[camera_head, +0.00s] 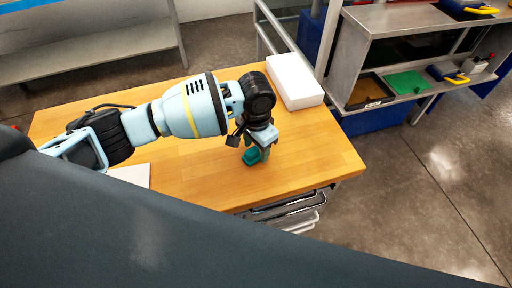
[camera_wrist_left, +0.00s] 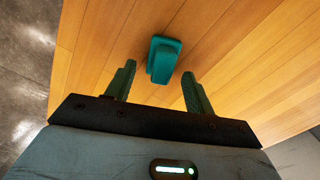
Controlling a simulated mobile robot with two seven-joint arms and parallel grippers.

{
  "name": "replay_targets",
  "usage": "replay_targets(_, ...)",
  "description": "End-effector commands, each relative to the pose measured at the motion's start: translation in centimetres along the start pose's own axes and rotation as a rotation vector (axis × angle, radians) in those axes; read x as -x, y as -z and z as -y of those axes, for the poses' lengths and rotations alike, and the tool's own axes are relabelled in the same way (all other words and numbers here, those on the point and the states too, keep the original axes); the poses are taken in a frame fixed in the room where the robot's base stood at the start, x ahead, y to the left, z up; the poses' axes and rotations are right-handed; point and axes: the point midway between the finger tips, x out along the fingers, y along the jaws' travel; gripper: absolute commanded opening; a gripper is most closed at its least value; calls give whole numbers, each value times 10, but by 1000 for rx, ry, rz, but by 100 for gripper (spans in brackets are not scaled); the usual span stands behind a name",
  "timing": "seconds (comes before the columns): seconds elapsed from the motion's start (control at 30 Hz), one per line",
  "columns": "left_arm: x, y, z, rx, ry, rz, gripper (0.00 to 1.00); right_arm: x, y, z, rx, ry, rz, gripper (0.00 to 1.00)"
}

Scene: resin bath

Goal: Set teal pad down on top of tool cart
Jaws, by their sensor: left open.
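The teal pad (camera_head: 251,157) is on the wooden top of the tool cart (camera_head: 313,150), near its front edge. It also shows in the left wrist view (camera_wrist_left: 163,60), where it appears to rest on the wood. My left gripper (camera_head: 262,150) points down at the pad, and part of the pad is hidden behind its fingers in the head view. In the left wrist view the two fingers (camera_wrist_left: 158,74) are spread apart. The pad sits between and just beyond their tips, with a gap on each side. My right gripper is not in view.
A white box (camera_head: 294,82) stands at the cart's back right. A flat white sheet (camera_head: 132,175) lies at the left. Drawers with handles (camera_head: 295,212) are below the front edge. A metal shelf unit (camera_head: 400,18) stands right. The cart's right front is clear.

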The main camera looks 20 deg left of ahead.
Motion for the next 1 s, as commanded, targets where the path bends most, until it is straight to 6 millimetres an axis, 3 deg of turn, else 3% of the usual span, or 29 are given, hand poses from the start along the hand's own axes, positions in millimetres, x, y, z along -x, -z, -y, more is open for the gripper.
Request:
replay_targets(0.3,67,1,0,-1,3,-8,54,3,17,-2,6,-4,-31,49)
replay_targets(0.5,97,1,0,0,2,-4,54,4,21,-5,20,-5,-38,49)
replay_targets(0.7,111,0,0,0,1,-2,54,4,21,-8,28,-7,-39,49)
replay_targets(1.0,112,0,0,0,0,-1,54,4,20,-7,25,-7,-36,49)
